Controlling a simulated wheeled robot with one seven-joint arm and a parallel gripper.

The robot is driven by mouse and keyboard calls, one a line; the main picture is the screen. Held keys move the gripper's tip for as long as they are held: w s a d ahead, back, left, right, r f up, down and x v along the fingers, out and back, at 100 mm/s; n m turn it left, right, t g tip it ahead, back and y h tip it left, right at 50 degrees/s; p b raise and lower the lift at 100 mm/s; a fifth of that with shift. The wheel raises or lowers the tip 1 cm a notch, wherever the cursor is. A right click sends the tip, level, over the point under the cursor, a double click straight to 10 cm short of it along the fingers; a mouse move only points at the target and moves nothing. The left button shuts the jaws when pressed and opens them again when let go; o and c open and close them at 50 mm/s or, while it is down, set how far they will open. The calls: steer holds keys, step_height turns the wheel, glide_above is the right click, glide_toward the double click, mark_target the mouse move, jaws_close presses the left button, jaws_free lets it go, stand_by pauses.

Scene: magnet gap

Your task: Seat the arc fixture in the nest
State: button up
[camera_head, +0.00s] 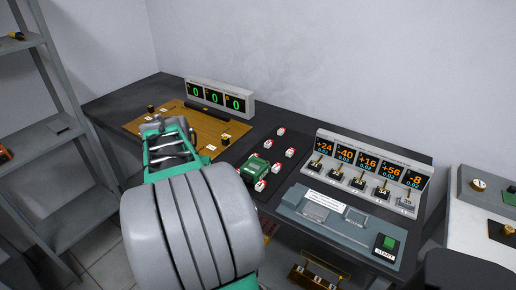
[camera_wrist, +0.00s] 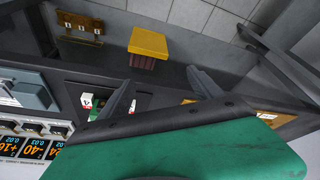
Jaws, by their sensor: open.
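My gripper (camera_head: 172,128) is open and empty, over the near edge of the wooden board in the head view. Its two dark fingers stand apart in the wrist view (camera_wrist: 163,88), with nothing between them. A green block-like object (camera_head: 255,168) sits on the dark table among several small white-and-red blocks (camera_head: 281,131). It lies to the right of my gripper. A dark bar (camera_head: 205,107) lies on the wooden board (camera_head: 143,127) below the display with three green zeros. I cannot tell for sure which thing is the arc fixture or which is the nest.
A sloped console (camera_head: 375,150) with orange numbers and several levers stands at the right. A grey panel (camera_head: 335,228) with a green start button (camera_head: 388,242) lies before it. A yellow-topped block (camera_wrist: 150,42) shows in the wrist view. Grey shelves (camera_head: 60,150) stand left.

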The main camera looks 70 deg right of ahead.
mark_target(255, 166)
steer(key=shift+o, duration=1.3)
steer(key=s+d+r+m+p, duration=0.1)
steer(key=s+d+m, duration=0.1)
steer(key=s+d, duration=0.1)
steer(key=s+d+r+m+g+p, duration=0.1)
steer(key=s+d+m, duration=0.1)
steer(key=s+d, duration=0.2)
steer(key=s+d+r+m+g+p, duration=0.1)
steer(key=s+d+r, duration=0.1)
steer(key=d, duration=0.4)
steer(key=shift+s+d+m+h, duration=0.15)
steer(key=shift+s+m+h, duration=0.25)
steer(key=shift+s, duration=0.25)
steer(key=x, duration=0.7)
steer(key=shift+d+f, duration=0.2)
steer(key=shift+d, duration=0.05)
steer(key=shift+c, duration=0.3)
steer(key=shift+w, duration=0.1)
jaws_close()
steer(key=shift+r, duration=0.1)
